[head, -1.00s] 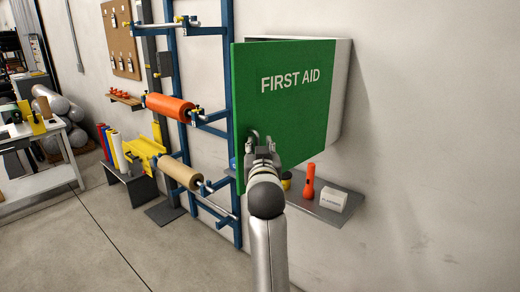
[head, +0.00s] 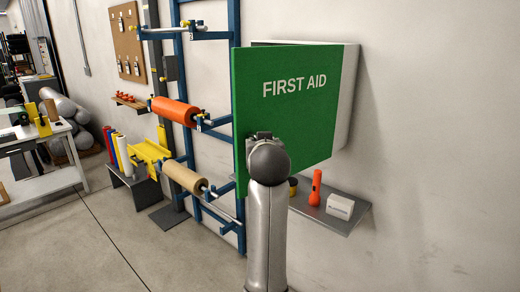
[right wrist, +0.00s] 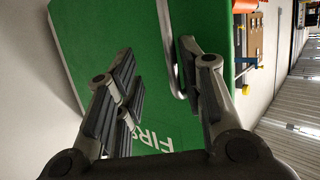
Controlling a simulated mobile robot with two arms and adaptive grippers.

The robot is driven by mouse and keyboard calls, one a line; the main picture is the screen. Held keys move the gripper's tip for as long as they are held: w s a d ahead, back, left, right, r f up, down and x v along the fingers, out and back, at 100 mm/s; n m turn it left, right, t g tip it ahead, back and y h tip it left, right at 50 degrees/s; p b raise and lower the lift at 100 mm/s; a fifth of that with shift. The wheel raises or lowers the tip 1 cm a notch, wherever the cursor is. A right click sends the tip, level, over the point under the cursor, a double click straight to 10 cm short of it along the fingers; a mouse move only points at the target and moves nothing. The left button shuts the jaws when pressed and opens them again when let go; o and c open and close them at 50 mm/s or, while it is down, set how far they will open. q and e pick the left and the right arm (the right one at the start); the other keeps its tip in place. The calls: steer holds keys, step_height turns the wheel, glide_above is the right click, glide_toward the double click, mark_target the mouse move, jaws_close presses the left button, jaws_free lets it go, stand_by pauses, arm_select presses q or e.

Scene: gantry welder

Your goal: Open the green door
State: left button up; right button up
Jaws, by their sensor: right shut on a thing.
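The green door (head: 285,110) marked FIRST AID is on a white wall cabinet (head: 349,100). Its left edge stands out from the wall, and the white side shows behind its right edge. I cannot tell how far it is ajar, and the inside is hidden. My right gripper (head: 260,137) is at the lower left of the door face, and my arm hides the handle in the head view. In the right wrist view the metal handle (right wrist: 168,48) runs between the fingers of my right gripper (right wrist: 158,82), which is shut on it. My left gripper is not in view.
A grey shelf (head: 335,218) below the cabinet holds an orange flashlight (head: 316,188) and a white box (head: 340,207). A blue rack (head: 238,225) with an orange roll (head: 174,111) and a tan roll (head: 184,177) stands left of the door. The floor at left front is clear.

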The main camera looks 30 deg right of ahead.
steer(key=r+t, duration=0.1)
steer(key=r, duration=0.1)
steer(key=r+t+h, duration=0.1)
steer(key=r, duration=0.2)
steer(key=r+h, duration=0.1)
steer(key=r, duration=0.2)
steer(key=shift+d+r+t, duration=0.15)
steer(key=shift+d+t, duration=0.25)
step_height(320, 180, down, 7)
steer(key=g+y, duration=0.2)
steer(key=g, duration=0.1)
steer(key=s+a+p, duration=0.2)
steer(key=s+p, duration=0.1)
steer(key=s, duration=1)
steer(key=shift+s+a+f, duration=0.2)
steer(key=shift+s+a, duration=0.1)
steer(key=shift+s, duration=0.05)
steer(key=shift+w, duration=0.1)
steer(key=shift+p, duration=0.5)
